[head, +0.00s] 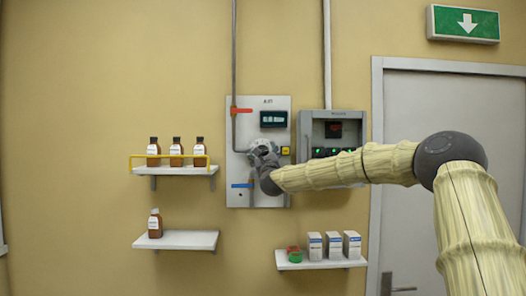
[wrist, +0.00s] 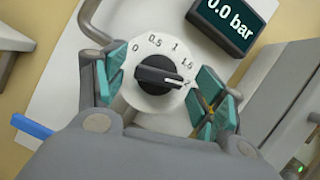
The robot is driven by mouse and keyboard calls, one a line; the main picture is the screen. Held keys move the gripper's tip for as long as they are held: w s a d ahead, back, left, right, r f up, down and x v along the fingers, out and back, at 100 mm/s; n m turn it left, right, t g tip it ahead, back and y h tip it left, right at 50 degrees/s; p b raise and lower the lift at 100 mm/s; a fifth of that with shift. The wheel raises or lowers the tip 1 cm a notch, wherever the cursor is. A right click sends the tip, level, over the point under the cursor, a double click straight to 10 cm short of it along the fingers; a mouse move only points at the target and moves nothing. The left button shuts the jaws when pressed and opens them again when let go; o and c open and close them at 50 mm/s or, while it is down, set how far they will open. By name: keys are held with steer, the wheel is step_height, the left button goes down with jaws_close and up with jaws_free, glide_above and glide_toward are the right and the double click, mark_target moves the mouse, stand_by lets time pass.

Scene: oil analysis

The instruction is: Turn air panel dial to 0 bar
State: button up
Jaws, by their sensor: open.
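The air panel (head: 240,135) is a light grey plate on the wall. In the wrist view its dial (wrist: 152,104) is a white disc marked 0 to 2 with a black knob (wrist: 155,76). The knob's white line points right, close to the 2 mark. The panel's display (wrist: 228,22) reads 0.0 bar; it also shows in the head view (head: 273,118). My gripper (wrist: 160,88) is open, its teal fingers apart on either side of the dial. I cannot tell if they touch it. In the head view my gripper (head: 263,150) hides most of the dial.
A red lever (head: 242,110) and a blue lever (head: 242,185) sit on the panel's left side. A grey control box (head: 350,128) is close on the right. Shelves with brown bottles (head: 175,150) and small boxes (head: 333,244) are nearby. A door (head: 450,100) stands at right.

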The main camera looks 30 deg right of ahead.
steer(key=c, duration=1)
